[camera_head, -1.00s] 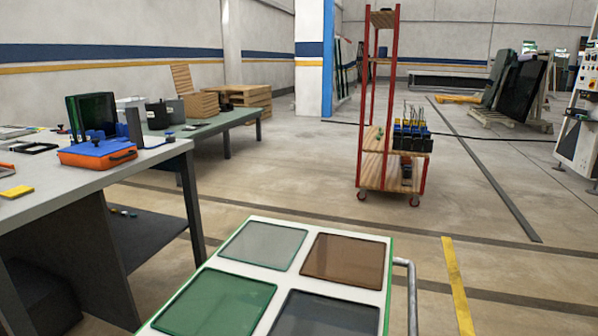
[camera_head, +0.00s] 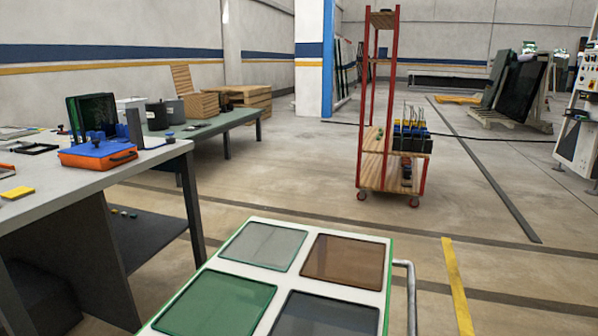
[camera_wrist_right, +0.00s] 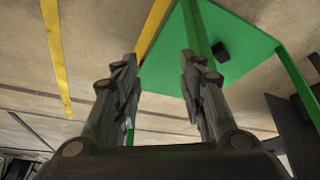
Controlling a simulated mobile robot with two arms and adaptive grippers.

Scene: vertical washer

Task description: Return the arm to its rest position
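My right gripper (camera_wrist_right: 160,85) shows in the right wrist view. Its two dark fingers stand well apart, with nothing between them. Beyond the fingertips is a green flat panel (camera_wrist_right: 240,50) with green bars and a small black block, seen against the concrete floor. Neither of my grippers shows in the head view, and my left gripper is in no view.
A white cart (camera_head: 225,267) with green edges and several coloured glass panes stands close in front. A grey workbench (camera_head: 60,190) with an orange case (camera_head: 97,155) is at the left. A red-framed trolley (camera_head: 393,120) stands farther back. Floor to the right is mostly clear.

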